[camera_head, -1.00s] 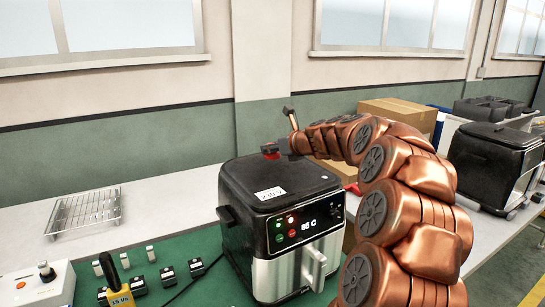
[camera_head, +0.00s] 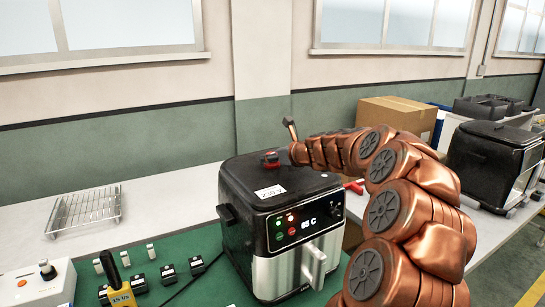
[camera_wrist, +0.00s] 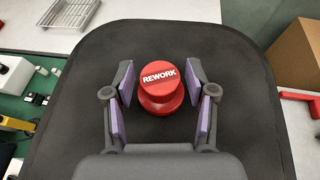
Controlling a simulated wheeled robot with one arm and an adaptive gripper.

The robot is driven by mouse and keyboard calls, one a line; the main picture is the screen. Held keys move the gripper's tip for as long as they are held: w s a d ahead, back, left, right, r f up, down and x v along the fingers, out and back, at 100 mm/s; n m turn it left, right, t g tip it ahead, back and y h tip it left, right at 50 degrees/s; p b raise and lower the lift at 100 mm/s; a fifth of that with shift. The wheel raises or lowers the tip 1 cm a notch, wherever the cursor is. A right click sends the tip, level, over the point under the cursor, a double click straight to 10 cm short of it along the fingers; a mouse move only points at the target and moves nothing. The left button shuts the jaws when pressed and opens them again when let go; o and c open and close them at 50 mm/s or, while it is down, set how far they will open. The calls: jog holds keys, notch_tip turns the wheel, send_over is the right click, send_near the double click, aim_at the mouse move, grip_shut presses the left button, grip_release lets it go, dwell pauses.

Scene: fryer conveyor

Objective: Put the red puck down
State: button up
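The red puck (camera_wrist: 160,88), marked REWORK, stands upright on the dark top of the air fryer (camera_wrist: 72,95). In the head view the puck (camera_head: 270,159) sits near the back of the fryer's lid (camera_head: 243,175). My gripper (camera_wrist: 159,80) is open around the puck in the wrist view, with a finger with purple pads on each side. Gaps show between both fingers and the puck, so it is not held. In the head view my gripper's fingers cannot be made out clearly at the end of the copper arm.
A wire rack (camera_head: 86,210) lies on the bench at the left. Small black and white blocks and a yellow-handled tool (camera_head: 118,285) lie on the green mat. A cardboard box (camera_head: 398,115) and a second black fryer (camera_head: 490,160) stand to the right.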

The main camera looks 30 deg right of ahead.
jog(key=shift+r, duration=0.1)
jog(key=shift+s+d+r, duration=0.1)
jog(key=shift+s, duration=0.05)
jog(key=b+v, duration=0.2)
jog(key=v, duration=0.9)
jog(key=shift+s+r, duration=0.15)
jog(key=shift+s, duration=0.2)
